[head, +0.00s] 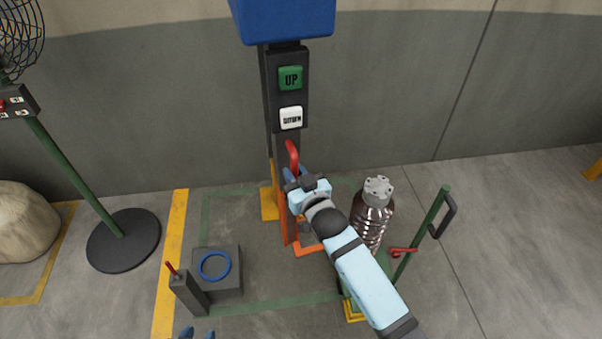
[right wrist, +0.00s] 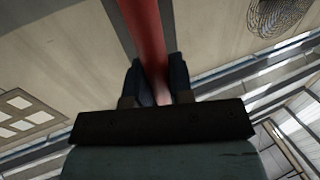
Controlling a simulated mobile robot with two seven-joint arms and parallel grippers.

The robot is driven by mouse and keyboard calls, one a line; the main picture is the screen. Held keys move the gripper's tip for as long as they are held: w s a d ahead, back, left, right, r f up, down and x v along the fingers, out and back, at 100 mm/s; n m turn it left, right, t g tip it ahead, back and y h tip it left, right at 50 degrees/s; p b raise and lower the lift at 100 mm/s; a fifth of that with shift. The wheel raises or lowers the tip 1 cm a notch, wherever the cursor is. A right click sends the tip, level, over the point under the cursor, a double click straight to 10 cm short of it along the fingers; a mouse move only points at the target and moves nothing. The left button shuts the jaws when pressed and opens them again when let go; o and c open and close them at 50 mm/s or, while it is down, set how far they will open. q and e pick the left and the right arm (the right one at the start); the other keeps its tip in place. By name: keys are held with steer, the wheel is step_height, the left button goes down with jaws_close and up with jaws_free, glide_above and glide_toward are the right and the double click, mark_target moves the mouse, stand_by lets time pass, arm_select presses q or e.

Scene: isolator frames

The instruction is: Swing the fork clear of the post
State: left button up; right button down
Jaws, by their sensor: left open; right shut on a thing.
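The post (head: 277,130) stands upright against the wall, dark above and orange lower down, with a green UP button and a white button below it. A red handle (head: 292,152) sticks up at the post's front. My right gripper (head: 294,178) is shut on this red handle; in the right wrist view the red bar (right wrist: 142,30) runs between its fingers (right wrist: 156,85). The orange fork (head: 309,249) shows low at the post's foot, partly hidden behind my right arm.
A ribbed metal bottle (head: 371,220) stands right of the post, beside a green upright (head: 421,232) with a red lever. A dark block with a blue ring (head: 214,266) sits left on the floor. A fan stand (head: 123,240) is farther left.

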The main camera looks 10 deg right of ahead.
stand_by(0.4)
steer(key=c, duration=1)
jaws_free()
steer(key=shift+c, duration=0.2)
steer(key=shift+s, duration=0.1)
steer(key=v, duration=1.3)
steer(key=shift+s+b, duration=0.35)
steer(key=shift+b, duration=0.05)
steer(key=shift+d, duration=0.1)
steer(key=s+d+f+g+h+p, duration=0.1)
steer(key=s+d+f+g+p, duration=0.1)
steer(key=s, duration=0.3)
steer(key=s+d+f+g+h+p, duration=0.1)
steer(key=s+d+f+g+p, duration=0.1)
steer(key=s, duration=0.4)
steer(key=s+d+f+m+g+h+p, duration=0.1)
steer(key=s+d+f+p, duration=0.3)
steer(key=s+d+p, duration=0.1)
steer(key=shift+s+d+f+g+p, duration=0.3)
steer(key=shift+s+g+p, duration=0.1)
steer(key=shift+p, duration=0.1)
